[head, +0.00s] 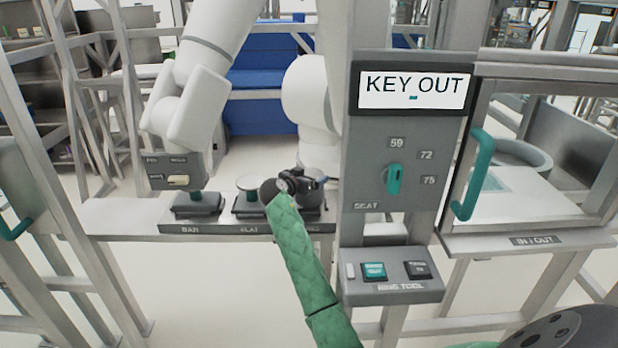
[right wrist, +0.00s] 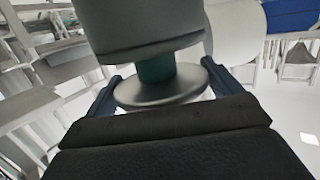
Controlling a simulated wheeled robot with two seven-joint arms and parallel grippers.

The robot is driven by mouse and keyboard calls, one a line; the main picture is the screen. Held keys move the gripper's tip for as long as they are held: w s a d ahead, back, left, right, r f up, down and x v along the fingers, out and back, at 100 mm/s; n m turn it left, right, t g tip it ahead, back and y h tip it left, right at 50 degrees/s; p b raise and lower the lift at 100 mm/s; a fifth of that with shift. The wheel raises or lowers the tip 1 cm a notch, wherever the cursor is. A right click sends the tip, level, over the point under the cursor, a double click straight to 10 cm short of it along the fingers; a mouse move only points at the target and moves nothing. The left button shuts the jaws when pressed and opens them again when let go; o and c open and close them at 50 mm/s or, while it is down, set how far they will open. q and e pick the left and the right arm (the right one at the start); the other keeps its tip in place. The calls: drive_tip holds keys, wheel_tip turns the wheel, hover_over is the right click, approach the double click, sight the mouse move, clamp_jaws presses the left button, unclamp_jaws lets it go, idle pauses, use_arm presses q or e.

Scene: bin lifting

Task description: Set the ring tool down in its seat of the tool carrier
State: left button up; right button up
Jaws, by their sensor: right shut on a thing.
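The tool carrier (head: 166,228) is a grey shelf with labelled places in a row. The ring place at its right end is partly hidden by my right gripper (head: 318,182). In the right wrist view, my right gripper (right wrist: 160,90) has its blue fingers at either side of a silver disc on a teal neck, joined to a dark grey round body. This is the ring tool (right wrist: 150,35), and the fingers are shut on it. In the head view it shows as a dark round shape (head: 309,199) under the gripper, over the right place; any gap to the seat cannot be told. My left gripper is out of view.
A flat tool (head: 249,182) with a silver top stands in the middle place. A white robot arm (head: 195,105) reaches down over the bar place at left. A grey post right of the carrier bears a "KEY OUT" display (head: 412,89), a teal selector (head: 394,178) and a button box (head: 390,290).

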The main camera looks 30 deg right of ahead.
drive_tip(key=shift+r, duration=0.1)
idle(0.5)
drive_tip(key=shift+f+b, duration=1.05)
drive_tip(key=shift+b, duration=0.2)
idle(1.1)
drive_tip(key=o, duration=1.3)
drive_tip(key=shift+f, duration=0.1)
